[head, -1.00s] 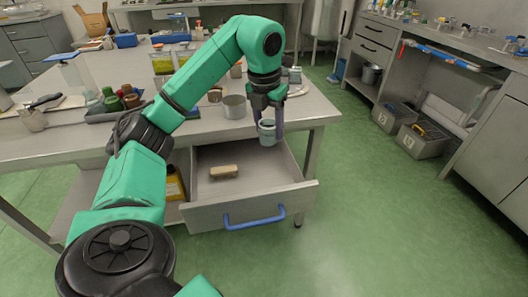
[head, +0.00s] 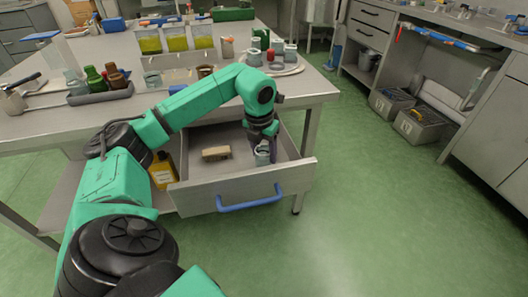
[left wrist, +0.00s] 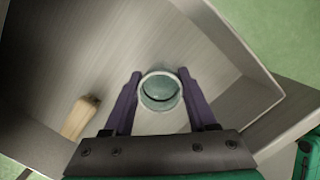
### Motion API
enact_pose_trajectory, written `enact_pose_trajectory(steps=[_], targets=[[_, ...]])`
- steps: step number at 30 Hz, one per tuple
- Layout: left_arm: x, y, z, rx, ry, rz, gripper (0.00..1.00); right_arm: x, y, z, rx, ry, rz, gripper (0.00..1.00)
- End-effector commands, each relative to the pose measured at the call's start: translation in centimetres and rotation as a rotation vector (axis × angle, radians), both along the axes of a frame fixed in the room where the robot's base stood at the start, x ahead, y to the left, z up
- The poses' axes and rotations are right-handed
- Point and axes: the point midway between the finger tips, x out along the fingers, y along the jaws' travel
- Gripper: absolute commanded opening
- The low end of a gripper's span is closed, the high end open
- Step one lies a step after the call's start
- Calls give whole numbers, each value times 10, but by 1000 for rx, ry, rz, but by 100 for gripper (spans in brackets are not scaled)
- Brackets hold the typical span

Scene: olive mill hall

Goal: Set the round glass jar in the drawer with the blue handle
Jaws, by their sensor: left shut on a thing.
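The drawer (head: 190,195) with the blue handle (head: 249,203) is pulled open under the steel table; in the left wrist view its floor (left wrist: 70,55) fills most of the picture. My left gripper (head: 264,154) reaches down into the drawer's right part. It is shut on the round glass jar (head: 262,158), which is upright between the purple fingers in the left wrist view (left wrist: 160,92). I cannot tell whether the jar touches the drawer floor. A wooden-backed block (head: 216,153) lies in the drawer left of the jar, and apart from it in the left wrist view (left wrist: 81,117). My right gripper is not in view.
The table (head: 50,125) above holds a grey tray of bottles (head: 100,93), yellow-green jars (head: 175,42) and a round plate with jars (head: 285,68). A yellow bottle (head: 162,171) stands on the shelf below. Green floor is clear to the right.

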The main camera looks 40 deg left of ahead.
Motion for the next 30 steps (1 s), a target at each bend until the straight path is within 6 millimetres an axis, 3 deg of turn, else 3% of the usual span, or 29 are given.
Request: enact_pose_trajectory(steps=[1,3,14,17,27,30], targets=[[0,0,-1,0,0,0,69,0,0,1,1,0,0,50],[0,0,-1,0,1,0,87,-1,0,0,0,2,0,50],[0,0,4,0,-1,0,87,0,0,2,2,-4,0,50],[-1,0,17,0,-1,0,87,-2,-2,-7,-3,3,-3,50],[-13,-3,101,1,-3,0,87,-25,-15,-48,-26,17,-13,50],[-16,-3,116,0,-1,0,87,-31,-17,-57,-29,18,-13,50]])
